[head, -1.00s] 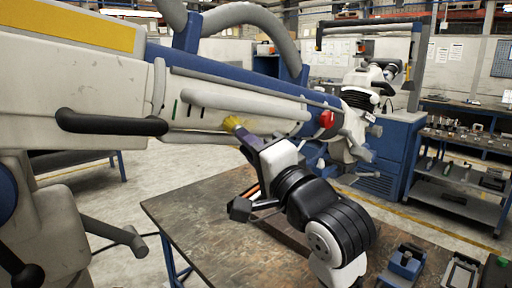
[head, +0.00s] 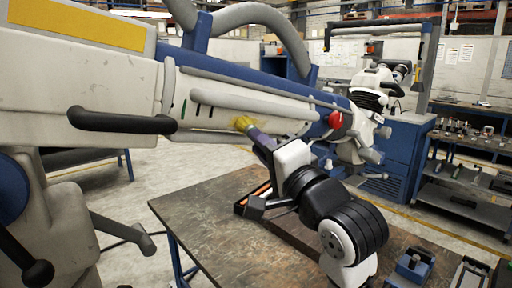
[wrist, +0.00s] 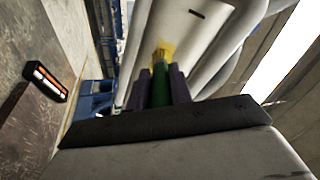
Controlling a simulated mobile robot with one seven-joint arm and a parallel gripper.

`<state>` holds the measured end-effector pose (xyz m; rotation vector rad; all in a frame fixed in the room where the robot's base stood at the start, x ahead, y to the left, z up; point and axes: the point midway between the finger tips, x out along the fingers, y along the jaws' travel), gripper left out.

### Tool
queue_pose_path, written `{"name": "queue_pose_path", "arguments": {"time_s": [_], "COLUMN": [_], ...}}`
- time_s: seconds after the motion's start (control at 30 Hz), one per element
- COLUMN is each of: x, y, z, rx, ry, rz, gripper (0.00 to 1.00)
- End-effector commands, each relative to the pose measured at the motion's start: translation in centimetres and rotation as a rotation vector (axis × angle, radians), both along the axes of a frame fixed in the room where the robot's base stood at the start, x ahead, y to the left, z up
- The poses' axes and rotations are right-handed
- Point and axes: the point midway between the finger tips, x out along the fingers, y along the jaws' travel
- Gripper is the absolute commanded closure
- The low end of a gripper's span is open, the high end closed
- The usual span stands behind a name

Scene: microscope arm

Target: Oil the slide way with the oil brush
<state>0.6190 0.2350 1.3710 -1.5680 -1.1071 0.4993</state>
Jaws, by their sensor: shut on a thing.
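The oil brush has yellow bristles (head: 243,123) and a green handle (wrist: 159,93). My gripper (head: 261,141) is shut on the handle, its purple fingers either side of it; they also show in the wrist view (wrist: 161,88). The brush tilts up and left, with its bristles at the lower side of the long pale microscope arm (head: 215,100). They seem to touch it, though exact contact is hard to tell.
A dark worktable (head: 205,215) lies below, with a shallow tray (head: 285,232) behind my wrist and small fixtures (head: 413,264) at front right. A black handle (head: 122,122) and a red knob (head: 336,119) stick out from the microscope arm. Shelving stands at right.

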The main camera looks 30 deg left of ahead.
Motion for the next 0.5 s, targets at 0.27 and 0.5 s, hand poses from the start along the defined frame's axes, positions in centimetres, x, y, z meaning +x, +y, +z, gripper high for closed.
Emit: {"name": "queue_pose_path", "arguments": {"time_s": [0.27,0.5], "x": [1.9,3.0], "y": [-0.6,-1.0], "z": [-0.6,-0.8], "rx": [0.0,0.001], "ry": [0.005,0.002], "rz": [-0.001,-0.001], "gripper": [1.0,1.0]}}
